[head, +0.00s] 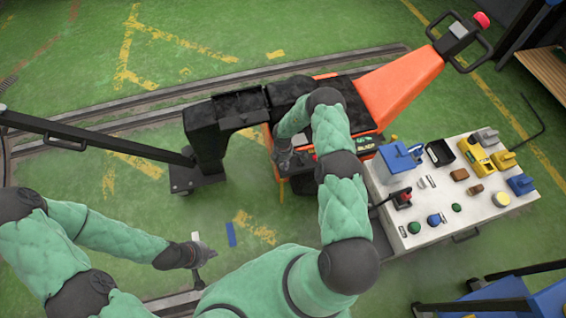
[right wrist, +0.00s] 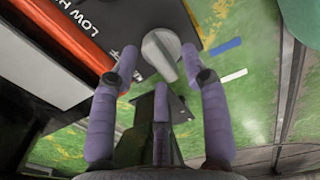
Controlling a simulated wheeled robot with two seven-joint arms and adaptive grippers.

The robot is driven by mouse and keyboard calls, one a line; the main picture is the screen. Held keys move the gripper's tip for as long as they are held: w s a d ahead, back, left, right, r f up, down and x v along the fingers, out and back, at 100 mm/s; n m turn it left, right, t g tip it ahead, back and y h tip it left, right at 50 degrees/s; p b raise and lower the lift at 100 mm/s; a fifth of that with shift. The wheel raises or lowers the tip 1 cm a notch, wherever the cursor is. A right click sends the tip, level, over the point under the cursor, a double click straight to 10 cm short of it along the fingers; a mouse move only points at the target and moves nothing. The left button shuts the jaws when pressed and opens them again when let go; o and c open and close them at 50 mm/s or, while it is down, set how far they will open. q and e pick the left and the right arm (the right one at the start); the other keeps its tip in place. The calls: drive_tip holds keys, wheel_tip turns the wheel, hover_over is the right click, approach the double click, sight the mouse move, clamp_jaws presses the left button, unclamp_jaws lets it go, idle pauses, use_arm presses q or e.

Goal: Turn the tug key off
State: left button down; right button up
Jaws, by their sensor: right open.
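The orange tug (head: 405,82) stands at the upper right of the head view, with a handlebar at its far end. In the right wrist view a grey key-like knob (right wrist: 162,52) sits on a dark panel (right wrist: 150,17) of the tug. My right gripper (right wrist: 160,58) is open, with one purple finger on each side of the knob; I cannot tell whether either touches it. In the head view my right gripper (head: 284,161) is at the tug's near side, and the knob cannot be made out there. My left gripper (head: 203,252) is low over the floor, apart from the tug; its fingers are too small to judge.
A white-topped cart (head: 440,225) holding several tools and coloured parts stands right of my right arm. A black post and tow bar (head: 100,135) stand left of the tug. Curved rails (head: 150,95) cross the green floor. A blue strip (head: 231,234) lies on the floor.

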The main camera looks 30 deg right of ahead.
clamp_jaws()
drive_tip(key=shift+n, duration=0.4)
drive_tip(key=n, duration=0.4)
drive_tip(key=shift+s+a, duration=0.1)
drive_tip(key=n, duration=0.4)
drive_tip(key=shift+s+p, duration=0.15)
drive_tip(key=shift+p, duration=0.15)
drive_tip(key=n, duration=0.5)
drive_tip(key=shift+s, duration=0.15)
drive_tip(key=n, duration=0.4)
drive_tip(key=shift+s, duration=0.1)
